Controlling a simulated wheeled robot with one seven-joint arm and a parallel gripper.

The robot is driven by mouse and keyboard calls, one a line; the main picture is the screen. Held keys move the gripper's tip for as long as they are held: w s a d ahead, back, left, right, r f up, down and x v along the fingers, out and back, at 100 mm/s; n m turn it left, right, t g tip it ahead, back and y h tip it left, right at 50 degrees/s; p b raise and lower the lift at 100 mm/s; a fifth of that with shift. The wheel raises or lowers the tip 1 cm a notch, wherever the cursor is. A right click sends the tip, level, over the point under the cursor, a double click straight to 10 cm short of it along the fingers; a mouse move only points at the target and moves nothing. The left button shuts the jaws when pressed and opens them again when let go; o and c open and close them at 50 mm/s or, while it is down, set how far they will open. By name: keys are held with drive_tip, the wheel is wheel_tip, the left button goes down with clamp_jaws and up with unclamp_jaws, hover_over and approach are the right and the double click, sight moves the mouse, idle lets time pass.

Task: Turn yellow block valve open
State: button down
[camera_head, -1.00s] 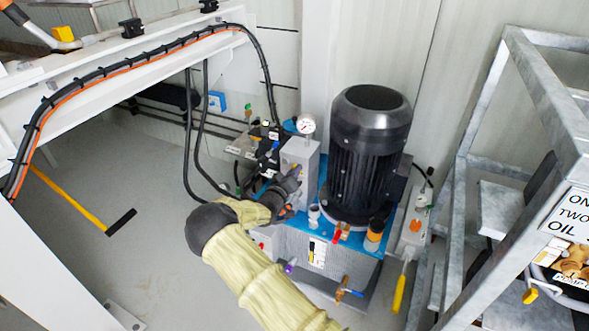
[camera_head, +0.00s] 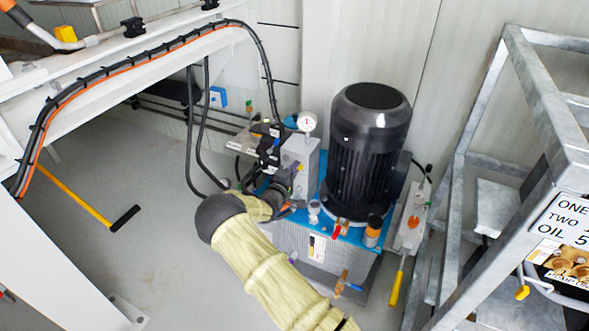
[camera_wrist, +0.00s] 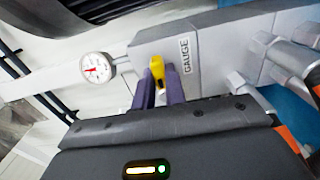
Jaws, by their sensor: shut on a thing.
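The yellow block valve handle (camera_wrist: 157,68) is a small yellow lever on a grey block (camera_wrist: 210,55) marked GAUGE, in the wrist view. My gripper (camera_wrist: 158,88) has its two purple fingers on either side of the handle and is shut on it. The handle's yellow end sticks out between the fingertips; its lower part is hidden. In the head view my arm in its pale yellow cover reaches to the grey block (camera_head: 301,155) beside the motor, and my gripper covers part of that block's left side.
A round dial gauge (camera_wrist: 97,67) stands beside the block, and metal fittings (camera_wrist: 290,60) are on its other side. A large black motor (camera_head: 368,150) is close to the right. Black hoses (camera_head: 196,130) hang at left. A galvanised frame (camera_head: 540,90) stands at far right.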

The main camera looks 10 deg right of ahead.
drive_tip(key=shift+f, duration=0.1)
idle(0.4)
drive_tip(key=c, duration=1.4)
unclamp_jaws()
drive_tip(key=shift+c, duration=0.2)
drive_tip(key=p+v, duration=0.3)
drive_tip(key=v, duration=1.4)
drive_tip(key=shift+s, duration=0.2)
